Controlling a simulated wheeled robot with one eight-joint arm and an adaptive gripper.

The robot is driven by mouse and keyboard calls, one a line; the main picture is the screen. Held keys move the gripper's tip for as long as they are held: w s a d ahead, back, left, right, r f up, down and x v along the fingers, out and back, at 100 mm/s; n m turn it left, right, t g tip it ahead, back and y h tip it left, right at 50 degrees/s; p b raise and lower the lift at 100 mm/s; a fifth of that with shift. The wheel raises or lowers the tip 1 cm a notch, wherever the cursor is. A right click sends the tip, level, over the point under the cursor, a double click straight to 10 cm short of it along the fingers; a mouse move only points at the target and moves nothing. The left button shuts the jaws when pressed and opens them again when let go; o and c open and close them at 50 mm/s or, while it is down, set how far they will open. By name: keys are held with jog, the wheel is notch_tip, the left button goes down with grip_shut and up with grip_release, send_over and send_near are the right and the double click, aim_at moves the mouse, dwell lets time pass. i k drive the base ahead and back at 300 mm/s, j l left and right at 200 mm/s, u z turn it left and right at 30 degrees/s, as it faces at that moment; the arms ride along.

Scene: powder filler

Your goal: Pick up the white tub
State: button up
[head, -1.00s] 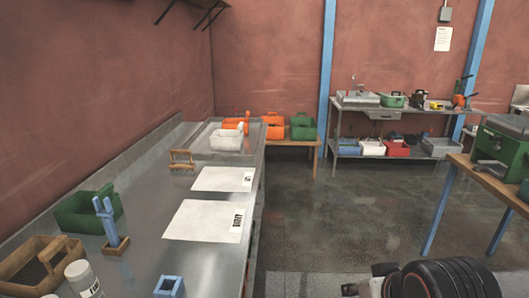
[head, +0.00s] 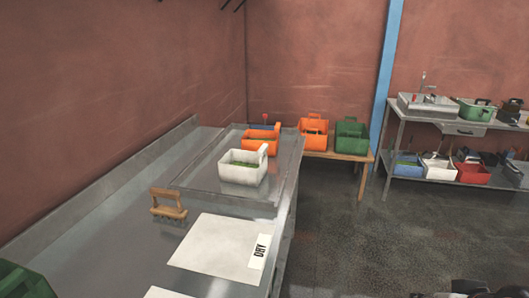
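A white tub (head: 243,175) with an upright handle at its right end stands on the raised metal tray section at the far end of the long steel bench. It holds something green that I cannot make out. It stands upright with clear bench in front of it. An orange tub (head: 260,141) is close behind it. My gripper cannot be made out in the head view; only a dark part shows at the bottom right edge.
A wooden-handled brush (head: 168,206) and a white sheet marked DRY (head: 225,248) lie on the steel bench (head: 110,240). Part of a green tub (head: 20,281) is at the lower left. Orange (head: 314,135) and green (head: 351,136) tubs stand on a wooden bench behind. The floor right of the bench is open.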

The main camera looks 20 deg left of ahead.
aim_at(237, 166)
jog(key=i+u, duration=0.15)
jog(key=i, duration=0.3)
jog(key=i+l+u, duration=0.1)
jog(key=i, duration=0.4)
jog(key=i+l+u, duration=0.15)
jog(key=i, duration=0.3)
jog(key=i+l+u, duration=0.1)
jog(key=i, duration=0.35)
jog(key=l, duration=0.1)
